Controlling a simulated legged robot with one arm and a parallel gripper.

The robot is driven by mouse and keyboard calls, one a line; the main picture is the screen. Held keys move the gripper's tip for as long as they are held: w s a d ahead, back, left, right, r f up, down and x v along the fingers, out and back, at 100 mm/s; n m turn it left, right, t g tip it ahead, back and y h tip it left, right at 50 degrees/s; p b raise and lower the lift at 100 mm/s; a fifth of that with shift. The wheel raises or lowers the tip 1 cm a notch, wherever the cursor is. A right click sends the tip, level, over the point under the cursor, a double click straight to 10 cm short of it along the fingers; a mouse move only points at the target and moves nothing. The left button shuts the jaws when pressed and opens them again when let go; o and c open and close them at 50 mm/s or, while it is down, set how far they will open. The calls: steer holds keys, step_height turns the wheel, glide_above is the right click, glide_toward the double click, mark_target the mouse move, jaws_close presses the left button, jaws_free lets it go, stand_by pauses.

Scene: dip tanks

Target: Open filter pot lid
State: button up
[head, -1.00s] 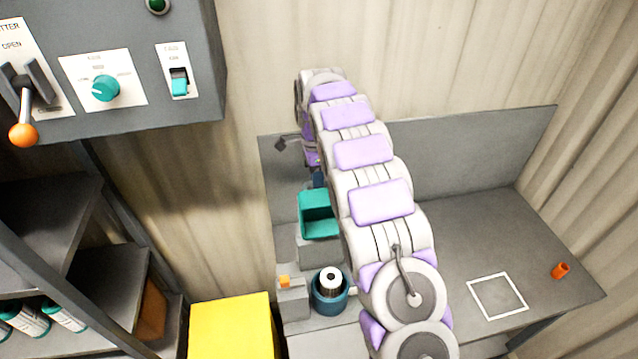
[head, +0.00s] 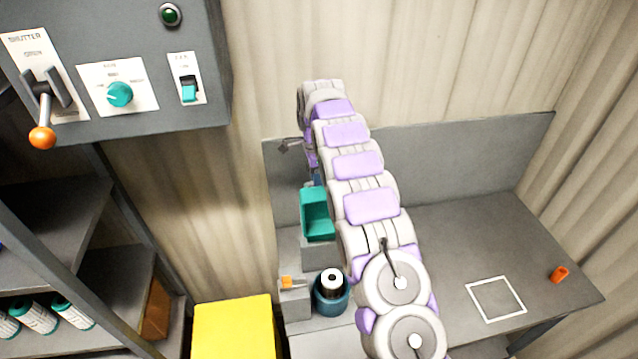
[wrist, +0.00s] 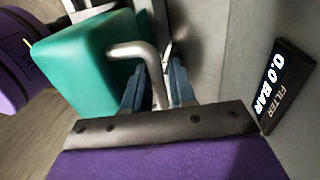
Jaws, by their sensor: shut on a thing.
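In the wrist view the two blue fingers of my gripper (wrist: 155,88) are closed around a grey bent handle (wrist: 138,50). The handle's upper part bends over to the left, in front of a teal box (wrist: 85,65). A dark display reading "0.0 BAR FILTER" (wrist: 278,85) is at the right. The filter pot and its lid cannot be clearly told apart here; what the handle joins is hidden behind my fingers. In the head view my arm covers most of the gripper, beside the teal open box (head: 317,222).
A blue cup (head: 331,302) holding a black-and-white cylinder and a small orange piece (head: 287,282) are near the bench front. A yellow box (head: 232,325) stands left. The bench's right side is clear except a white square outline (head: 495,299) and an orange cylinder (head: 559,274).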

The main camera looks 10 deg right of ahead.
steer(key=o, duration=0.4)
steer(key=shift+w+f, duration=0.9)
steer(key=shift+f, duration=0.2)
steer(key=shift+s+r, duration=0.25)
steer(key=shift+r, duration=0.4)
steer(key=shift+w, duration=0.1)
steer(key=shift+r, duration=0.15)
steer(key=r+p, duration=0.3)
steer(key=w+r+p, duration=0.1)
steer(key=r+p, duration=0.2)
steer(key=r, duration=0.1)
steer(key=w+r+p, duration=0.1)
steer(key=r+p, duration=0.2)
steer(key=r, duration=0.1)
steer(key=shift+w+r+p, duration=0.1)
steer(key=shift+r+p, duration=0.1)
steer(key=shift+p, duration=0.15)
